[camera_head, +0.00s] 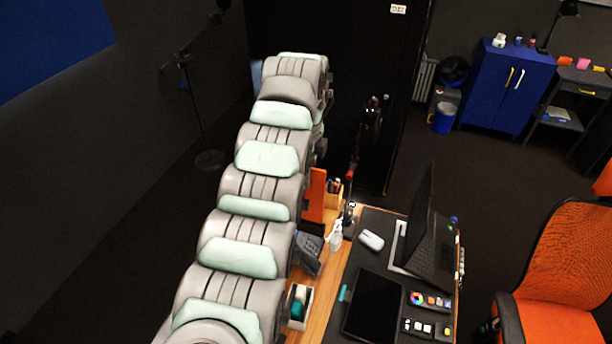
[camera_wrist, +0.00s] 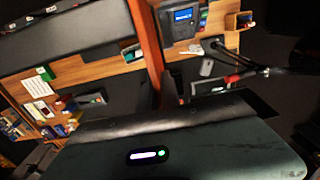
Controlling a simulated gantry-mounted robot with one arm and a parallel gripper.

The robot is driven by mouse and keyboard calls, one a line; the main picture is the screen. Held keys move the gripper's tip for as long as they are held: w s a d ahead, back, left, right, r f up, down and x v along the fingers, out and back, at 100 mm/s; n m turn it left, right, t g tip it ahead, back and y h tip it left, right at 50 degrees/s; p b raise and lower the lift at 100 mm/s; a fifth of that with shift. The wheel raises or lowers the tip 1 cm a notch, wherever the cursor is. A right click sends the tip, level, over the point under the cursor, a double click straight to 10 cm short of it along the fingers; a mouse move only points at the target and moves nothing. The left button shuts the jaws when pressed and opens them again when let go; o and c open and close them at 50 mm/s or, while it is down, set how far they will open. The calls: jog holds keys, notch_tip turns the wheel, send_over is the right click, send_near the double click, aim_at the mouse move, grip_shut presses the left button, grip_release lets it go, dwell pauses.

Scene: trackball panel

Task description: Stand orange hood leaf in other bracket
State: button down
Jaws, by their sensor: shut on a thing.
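The orange hood leaf (camera_wrist: 146,42) shows nearly edge-on in the wrist view as an upright strip. It runs from the top edge down to my gripper (camera_wrist: 156,98), which is shut on it. In the head view, an orange panel that looks like the same leaf (camera_head: 317,195) is upright at the right side of my arm, above the desk's left edge. My fingers are hidden behind my arm links there. I cannot make out either bracket clearly, nor whether the leaf's lower edge touches anything.
A mouse (camera_head: 371,240), laptop (camera_head: 432,255), tablet (camera_head: 373,304) and button panel (camera_head: 430,300) lie to the right. A lamp-like stand (camera_head: 350,210) rises behind.

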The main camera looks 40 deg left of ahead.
jog(key=shift+f+b, duration=1.4)
jog(key=shift+f, duration=0.75)
jog(key=c, duration=1.5)
grip_release()
jog(key=shift+r, duration=0.1)
notch_tip(320, 180, up, 11)
jog(key=p, duration=0.5)
jog(key=shift+f, duration=0.2)
